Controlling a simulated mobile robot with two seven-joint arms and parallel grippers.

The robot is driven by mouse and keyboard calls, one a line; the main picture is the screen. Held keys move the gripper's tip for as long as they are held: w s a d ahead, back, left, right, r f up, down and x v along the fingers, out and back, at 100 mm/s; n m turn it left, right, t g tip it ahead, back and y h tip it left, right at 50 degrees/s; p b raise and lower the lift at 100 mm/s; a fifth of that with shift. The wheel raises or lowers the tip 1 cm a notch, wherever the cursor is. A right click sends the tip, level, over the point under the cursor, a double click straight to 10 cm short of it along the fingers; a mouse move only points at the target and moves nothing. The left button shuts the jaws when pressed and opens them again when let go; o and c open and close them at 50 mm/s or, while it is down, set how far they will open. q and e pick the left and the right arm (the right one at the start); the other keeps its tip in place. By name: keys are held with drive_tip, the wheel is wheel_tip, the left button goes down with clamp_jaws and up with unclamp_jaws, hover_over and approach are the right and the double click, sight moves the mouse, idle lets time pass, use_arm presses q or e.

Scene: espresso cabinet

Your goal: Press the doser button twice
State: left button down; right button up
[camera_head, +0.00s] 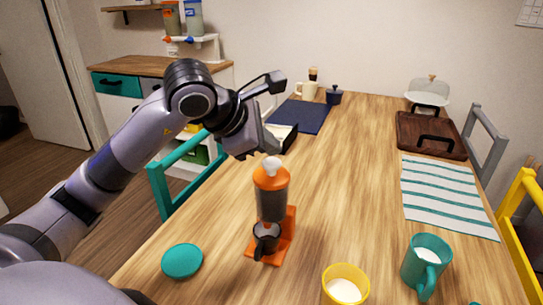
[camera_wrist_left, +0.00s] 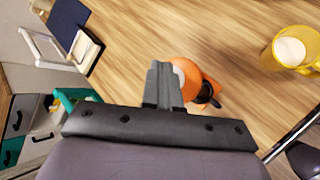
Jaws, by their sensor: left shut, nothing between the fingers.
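The doser (camera_head: 271,205) stands upright on the table, with an orange lid and base and a grey body. Its white button (camera_head: 272,164) sits on top. A dark cup or holder (camera_head: 265,240) is at its base. My left gripper (camera_head: 262,148) is shut and empty, close above and slightly left of the button. In the left wrist view, the closed fingers (camera_wrist_left: 164,70) partly cover the doser's orange top (camera_wrist_left: 190,75), and a sliver of the white button (camera_wrist_left: 179,74) shows beside them. I cannot tell whether they touch it. My right gripper is not in view.
A yellow cup (camera_head: 345,282) and a teal mug (camera_head: 427,264), both with white contents, stand right of the doser. A teal disc (camera_head: 182,261) lies to its left. A striped cloth (camera_head: 447,196) and a dark tray (camera_head: 430,136) are at right. The table's middle is clear.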

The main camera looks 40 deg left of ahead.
sight(268, 164)
use_arm(q)
drive_tip(key=shift+r, duration=0.1)
wheel_tip(268, 164, up, 5)
drive_tip(key=p, duration=0.4)
idle(0.3)
idle(0.8)
